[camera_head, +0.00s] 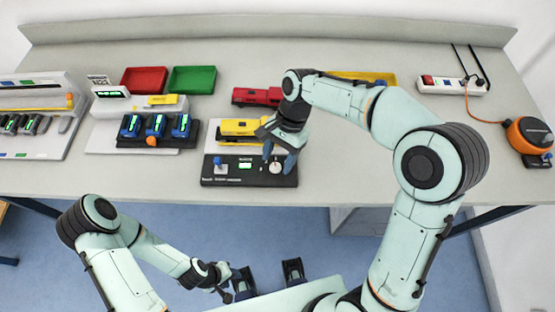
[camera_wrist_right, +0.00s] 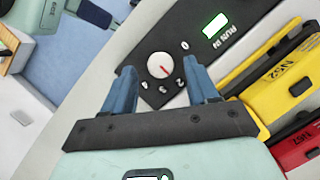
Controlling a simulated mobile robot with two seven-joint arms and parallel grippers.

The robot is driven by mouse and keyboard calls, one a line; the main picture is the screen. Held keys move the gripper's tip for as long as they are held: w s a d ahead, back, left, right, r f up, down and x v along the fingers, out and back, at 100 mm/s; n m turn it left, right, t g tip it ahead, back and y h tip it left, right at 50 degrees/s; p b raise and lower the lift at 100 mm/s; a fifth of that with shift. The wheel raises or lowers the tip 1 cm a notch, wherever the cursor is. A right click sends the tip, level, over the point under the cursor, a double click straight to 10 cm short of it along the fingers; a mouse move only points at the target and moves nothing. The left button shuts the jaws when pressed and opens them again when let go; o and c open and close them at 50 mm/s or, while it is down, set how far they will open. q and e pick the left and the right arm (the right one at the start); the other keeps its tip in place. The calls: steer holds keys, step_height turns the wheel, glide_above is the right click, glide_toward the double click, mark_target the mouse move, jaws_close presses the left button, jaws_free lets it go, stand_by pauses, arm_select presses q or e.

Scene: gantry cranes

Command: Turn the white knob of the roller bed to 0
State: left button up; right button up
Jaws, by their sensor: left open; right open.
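The roller bed (camera_head: 207,168) has a dark front panel at the middle of the table. Its white knob (camera_head: 275,167) is at the panel's right end. In the right wrist view the knob (camera_wrist_right: 160,66) is round, with a red pointer line directed down-right, away from the printed 0 (camera_wrist_right: 185,46) and towards the other digits. My right gripper (camera_head: 280,153) is open above the panel. In its wrist view the blue fingers (camera_wrist_right: 164,88) stand either side of the knob, apart from it. My left gripper (camera_head: 230,281) is open, low in front of the table, away from the panel.
A yellow block (camera_head: 240,128) and a red block (camera_head: 257,96) lie behind the panel. Red (camera_head: 144,80) and green (camera_head: 192,80) trays and a unit with blue modules (camera_head: 155,126) are to the left. A power strip (camera_head: 450,86) and an orange reel (camera_head: 528,134) are at right.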

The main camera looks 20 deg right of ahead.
steer(key=shift+s+a+f, duration=0.1)
steer(key=shift+a+f, duration=0.1)
steer(key=shift+f, duration=0.35)
arm_select(q)
steer(key=shift+f, duration=0.1)
